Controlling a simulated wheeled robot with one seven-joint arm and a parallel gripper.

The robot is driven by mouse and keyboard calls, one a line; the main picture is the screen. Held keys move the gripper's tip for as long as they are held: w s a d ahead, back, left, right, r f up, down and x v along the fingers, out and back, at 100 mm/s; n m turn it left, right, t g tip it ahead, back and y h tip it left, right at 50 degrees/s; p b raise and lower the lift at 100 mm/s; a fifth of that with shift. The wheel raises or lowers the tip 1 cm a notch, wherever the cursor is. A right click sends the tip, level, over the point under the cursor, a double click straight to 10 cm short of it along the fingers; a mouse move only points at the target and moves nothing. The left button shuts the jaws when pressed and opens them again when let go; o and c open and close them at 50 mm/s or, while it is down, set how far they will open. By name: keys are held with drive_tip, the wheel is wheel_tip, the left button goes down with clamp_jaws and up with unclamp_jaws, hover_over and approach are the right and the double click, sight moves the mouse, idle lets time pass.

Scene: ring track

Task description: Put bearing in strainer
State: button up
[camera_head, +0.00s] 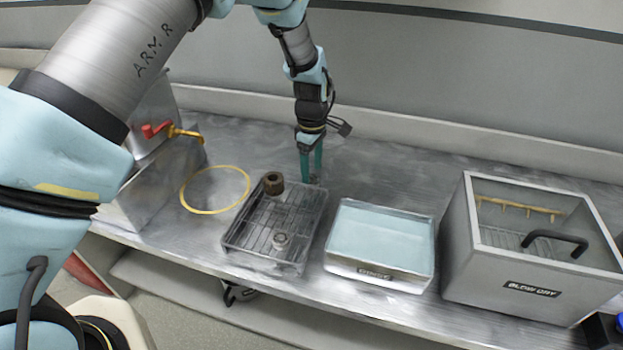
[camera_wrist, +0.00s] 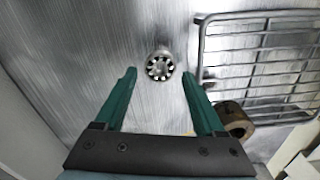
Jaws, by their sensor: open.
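The bearing (camera_wrist: 159,66), a small metal ring with rollers and dark gaps, lies on the steel bench in the wrist view, just beyond and between my fingertips. In the head view my gripper largely hides its place. My gripper (camera_head: 311,178) points down behind the wire basket's back right corner. Its teal fingers are open and empty in the wrist view (camera_wrist: 159,76). The strainer appears to be the wire basket (camera_head: 236,235), left of the rinse tray; it also shows at the right of the wrist view (camera_wrist: 202,48).
A brown bushing (camera_head: 273,182) sits at the basket's back edge, and a small metal part (camera_head: 281,241) is within the basket. A rinse tray (camera_head: 380,276) and a blow-dry box (camera_head: 470,285) stand to the right. A yellow ring (camera_head: 183,192) lies left.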

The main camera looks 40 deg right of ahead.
sight(312, 182)
drive_tip(key=shift+f+p, duration=0.3)
drive_tip(key=shift+f, duration=1.2)
drive_tip(key=shift+c, duration=0.3)
clamp_jaws()
